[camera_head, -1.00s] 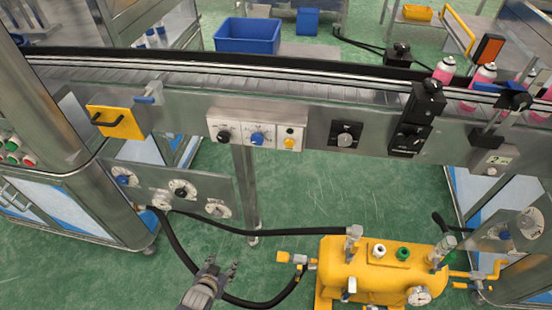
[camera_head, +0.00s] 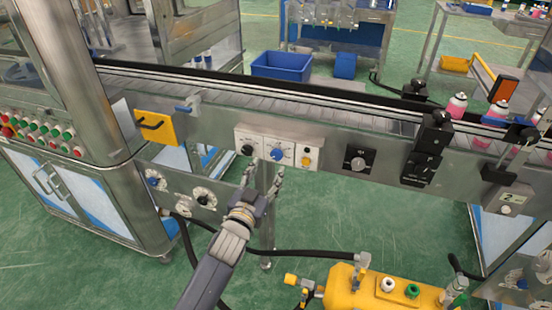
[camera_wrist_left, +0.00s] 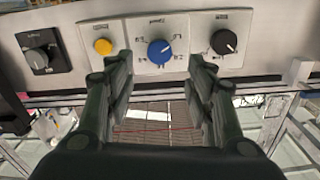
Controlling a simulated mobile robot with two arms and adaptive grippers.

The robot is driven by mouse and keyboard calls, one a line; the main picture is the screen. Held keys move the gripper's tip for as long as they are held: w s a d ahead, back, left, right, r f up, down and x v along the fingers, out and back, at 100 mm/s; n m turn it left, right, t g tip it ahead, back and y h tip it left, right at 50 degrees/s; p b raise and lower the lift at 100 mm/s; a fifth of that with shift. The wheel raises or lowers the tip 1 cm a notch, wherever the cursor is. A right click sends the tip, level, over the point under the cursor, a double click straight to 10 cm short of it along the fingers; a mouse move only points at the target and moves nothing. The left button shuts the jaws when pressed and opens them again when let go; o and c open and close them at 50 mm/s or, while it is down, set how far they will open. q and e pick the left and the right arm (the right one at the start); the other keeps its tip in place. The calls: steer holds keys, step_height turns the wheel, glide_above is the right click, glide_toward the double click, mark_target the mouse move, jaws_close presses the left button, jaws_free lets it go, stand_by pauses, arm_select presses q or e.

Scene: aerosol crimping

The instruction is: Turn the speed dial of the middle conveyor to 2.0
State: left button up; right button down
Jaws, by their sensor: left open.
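The conveyor's control panel (camera_head: 262,141) carries a black knob (camera_head: 247,149), a blue dial (camera_head: 277,153) with scale marks around it, and a yellow button (camera_head: 306,160). The labels are too small to read, so I cannot tell for sure which one is the speed dial. My left gripper (camera_head: 263,178) is open and empty, just below and in front of the panel. In the left wrist view the blue dial (camera_wrist_left: 159,52) shows ahead between the fingertips of the left gripper (camera_wrist_left: 160,66), apparently without contact. My right gripper is not in view.
The conveyor belt (camera_head: 300,101) runs above. A yellow tank (camera_head: 372,290) with hoses stands below right. Pink cans (camera_head: 457,106) stand at the right.

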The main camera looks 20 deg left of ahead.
mark_target(276, 156)
arm_select(q)
steer(key=w, duration=0.7)
steer(key=shift+w+d, duration=0.2)
steer(key=shift+w, duration=0.05)
steer(key=shift+c, duration=0.5)
steer(key=c, duration=1)
